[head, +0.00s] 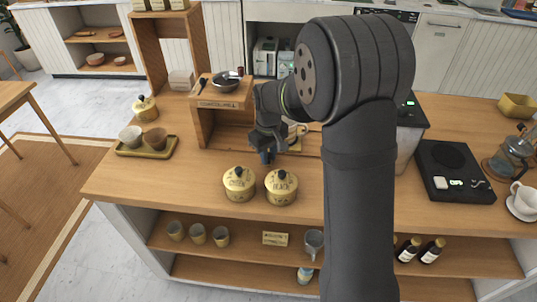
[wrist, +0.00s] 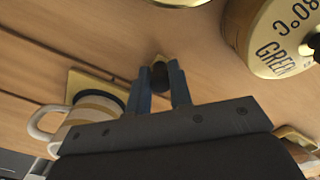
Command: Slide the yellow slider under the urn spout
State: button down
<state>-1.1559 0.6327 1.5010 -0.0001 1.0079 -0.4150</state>
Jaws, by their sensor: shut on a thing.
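The yellow slider (wrist: 76,84) shows in the wrist view as a flat plate on the wooden counter. A striped cup (wrist: 96,104) with a handle stands on it; the cup (head: 297,128) is partly behind my arm in the head view. My gripper (wrist: 160,80) points at the counter, its two blue fingers closed around a small dark knob (wrist: 160,73) with a yellow tip. The knob seems to belong to the slider, but the link is hidden. The urn (head: 411,130) stands right of my arm in the head view; its spout is hidden behind the arm.
Two yellow lidded canisters (head: 239,184) (head: 281,187) stand close to my gripper at the counter's front. A wooden stand (head: 203,125) is to the left, with a tray (head: 170,148) of cups beyond it. A black scale (head: 451,168) lies right of the urn.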

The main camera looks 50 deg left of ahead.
jog(key=shift+w, duration=0.1)
jog(key=w+d, duration=1.3)
jog(key=c, duration=1.3)
grip_release()
jog(key=shift+d, duration=0.1)
jog(key=shift+r, duration=0.15)
notch_tip(320, 180, up, 17)
